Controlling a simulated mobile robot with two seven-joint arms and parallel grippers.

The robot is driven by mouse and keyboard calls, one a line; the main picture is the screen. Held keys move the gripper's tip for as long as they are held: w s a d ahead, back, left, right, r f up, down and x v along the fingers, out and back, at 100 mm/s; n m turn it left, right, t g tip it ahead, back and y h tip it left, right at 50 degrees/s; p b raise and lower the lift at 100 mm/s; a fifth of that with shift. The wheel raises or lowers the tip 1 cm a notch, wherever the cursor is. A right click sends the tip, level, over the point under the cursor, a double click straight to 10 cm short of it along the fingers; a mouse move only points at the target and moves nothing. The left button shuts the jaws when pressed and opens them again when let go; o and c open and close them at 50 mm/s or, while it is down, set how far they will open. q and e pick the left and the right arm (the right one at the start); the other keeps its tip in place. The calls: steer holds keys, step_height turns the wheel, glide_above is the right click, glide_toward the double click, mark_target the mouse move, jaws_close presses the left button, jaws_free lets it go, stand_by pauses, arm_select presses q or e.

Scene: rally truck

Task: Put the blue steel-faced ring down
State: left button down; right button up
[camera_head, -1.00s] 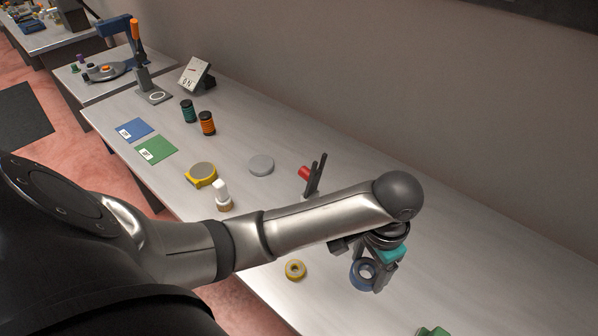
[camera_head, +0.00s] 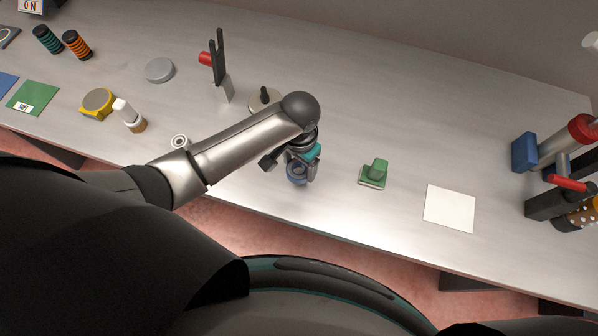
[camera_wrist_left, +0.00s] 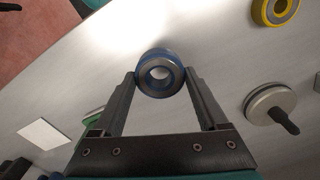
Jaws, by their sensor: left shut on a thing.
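The blue steel-faced ring (camera_head: 297,173) is held in my left gripper (camera_head: 299,177), over the front part of the bench. In the left wrist view the ring (camera_wrist_left: 160,58) sits between the two fingertips of the left gripper (camera_wrist_left: 160,76), with its steel face and centre hole towards the camera. The fingers touch it on both sides. I cannot tell how high it is above the bench. My right gripper is in neither view.
A disc with a black knob (camera_head: 263,103) stands behind my left arm. A green block on a pale base (camera_head: 374,173) and a white square (camera_head: 450,208) lie to the right. A yellow ring (camera_wrist_left: 277,10) shows in the wrist view. Bare bench (camera_head: 335,205) surrounds the gripper.

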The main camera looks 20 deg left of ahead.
arm_select(q)
steer(key=shift+f+b, duration=0.5)
steer(key=shift+f, duration=1.8)
steer(key=shift+f, duration=0.2)
jaws_free()
steer(key=shift+r, duration=0.1)
step_height(320, 180, up, 12)
steer(key=p, duration=0.2)
steer(key=shift+r, duration=0.1)
